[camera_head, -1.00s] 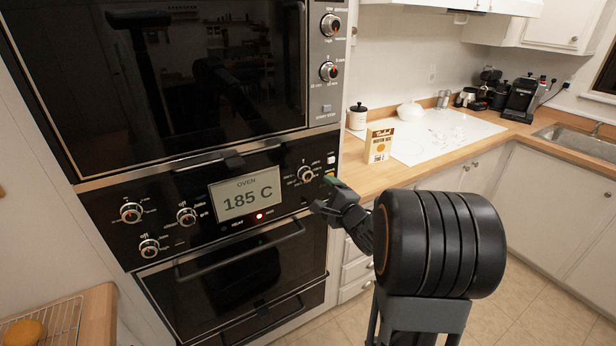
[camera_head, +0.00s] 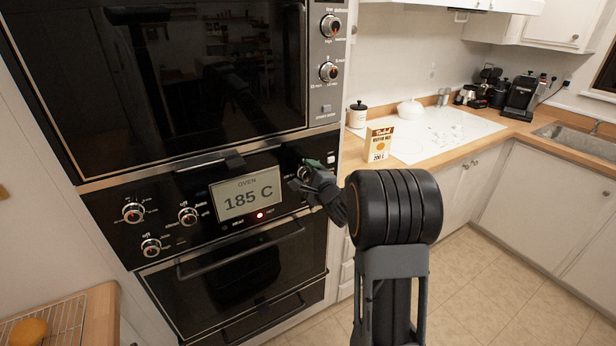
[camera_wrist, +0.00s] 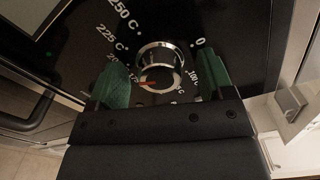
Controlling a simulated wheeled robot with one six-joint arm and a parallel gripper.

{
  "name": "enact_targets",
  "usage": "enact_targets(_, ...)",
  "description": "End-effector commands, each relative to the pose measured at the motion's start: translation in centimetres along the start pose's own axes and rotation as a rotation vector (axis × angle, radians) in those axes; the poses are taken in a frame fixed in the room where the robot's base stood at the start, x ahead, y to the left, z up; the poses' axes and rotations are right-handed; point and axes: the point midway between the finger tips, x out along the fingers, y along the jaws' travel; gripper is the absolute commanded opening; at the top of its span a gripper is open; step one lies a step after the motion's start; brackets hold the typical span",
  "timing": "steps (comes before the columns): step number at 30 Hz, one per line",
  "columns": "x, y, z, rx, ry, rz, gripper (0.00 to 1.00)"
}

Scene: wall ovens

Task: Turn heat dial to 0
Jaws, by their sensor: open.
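The heat dial (camera_wrist: 160,66) is a round silver knob on the black oven panel, with a red mark on its left side. Printed numbers ring it, with 0 at its upper right and 225 C and 250 C at its upper left. My gripper (camera_wrist: 162,82) is open, with one green-padded finger on each side of the dial. I cannot tell whether the pads touch it. In the head view my gripper (camera_head: 306,174) is at the dial on the panel's right side and hides most of it. The oven display (camera_head: 247,193) reads 185 C.
Other knobs (camera_head: 188,215) sit on the panel's left part. A red light (camera_head: 260,215) glows below the display. An oven door handle (camera_head: 240,250) runs below the panel.

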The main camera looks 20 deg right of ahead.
Motion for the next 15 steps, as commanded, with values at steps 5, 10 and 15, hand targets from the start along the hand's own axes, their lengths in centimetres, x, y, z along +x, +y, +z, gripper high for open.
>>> enact_targets(5,-0.02,0.0,-0.01,0.0,0.0,0.0,0.63)
enact_targets(10,-0.03,0.0,0.0,0.0,0.0,0.0,0.47)
enact_targets(15,-0.04,0.0,-0.01,0.0,0.0,0.0,0.3)
